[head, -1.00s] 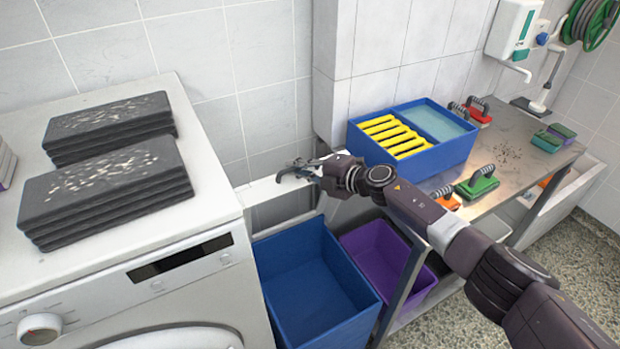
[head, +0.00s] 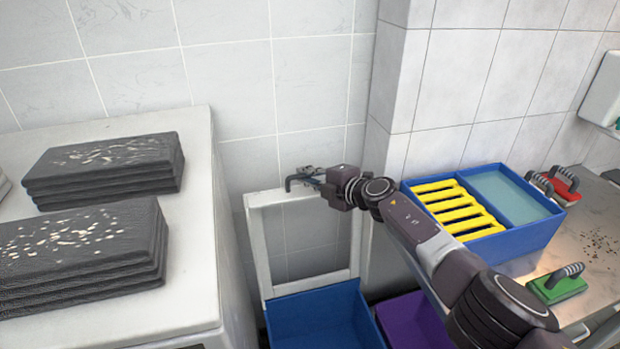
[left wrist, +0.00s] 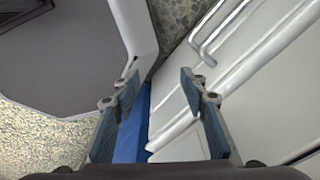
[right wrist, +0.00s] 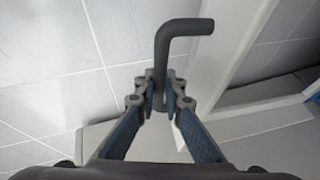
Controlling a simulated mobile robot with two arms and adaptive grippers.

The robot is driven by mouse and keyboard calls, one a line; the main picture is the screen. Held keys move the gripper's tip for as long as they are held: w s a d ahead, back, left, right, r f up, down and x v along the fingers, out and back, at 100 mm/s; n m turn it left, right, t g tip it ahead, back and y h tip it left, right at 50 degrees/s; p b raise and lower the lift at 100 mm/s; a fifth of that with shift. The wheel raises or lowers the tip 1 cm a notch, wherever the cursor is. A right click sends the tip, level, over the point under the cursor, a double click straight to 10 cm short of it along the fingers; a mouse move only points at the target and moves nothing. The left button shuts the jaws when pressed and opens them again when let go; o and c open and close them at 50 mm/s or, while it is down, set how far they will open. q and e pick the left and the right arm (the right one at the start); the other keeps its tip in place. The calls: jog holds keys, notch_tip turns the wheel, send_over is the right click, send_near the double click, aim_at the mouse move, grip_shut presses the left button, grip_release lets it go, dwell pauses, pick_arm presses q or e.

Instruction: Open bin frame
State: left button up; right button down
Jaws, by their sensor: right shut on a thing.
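The white bin frame (head: 257,245) stands raised, close to upright, against the tiled wall behind the blue bin (head: 325,318). Tiles show through its opening. A dark bent handle (right wrist: 178,32) is at its top edge. My right gripper (head: 312,177) is shut on this handle at the frame's top; the right wrist view shows the handle between its fingertips (right wrist: 162,100), with the white frame (right wrist: 238,48) beside it. My left gripper (left wrist: 160,85) shows only in the left wrist view. Its fingers are apart and empty, above a strip of blue.
A white washing machine (head: 195,255) with stacks of folded dark towels (head: 85,245) stands at left. A purple bin (head: 415,322) is right of the blue bin. A metal table (head: 590,235) at right holds a blue tray (head: 520,240) and brushes, partly behind my right arm.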

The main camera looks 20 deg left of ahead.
aim_at(315, 192)
jog(key=shift+w+r, duration=0.1)
jog(key=c, duration=2)
grip_release()
jog(key=shift+d, duration=0.1)
jog(key=shift+s+d+r, duration=0.2)
jog(key=shift+d+r, duration=0.1)
jog(key=shift+d, duration=0.3)
jog(key=shift+s+d, duration=0.35)
jog(key=shift+s, duration=0.05)
jog(key=shift+s+d+r, duration=0.25)
jog(key=shift+d+r, duration=0.05)
jog(key=shift+d, duration=0.25)
jog(key=shift+v, duration=4.2)
jog(key=shift+s+a+f, duration=0.1)
jog(key=shift+s+f, duration=0.05)
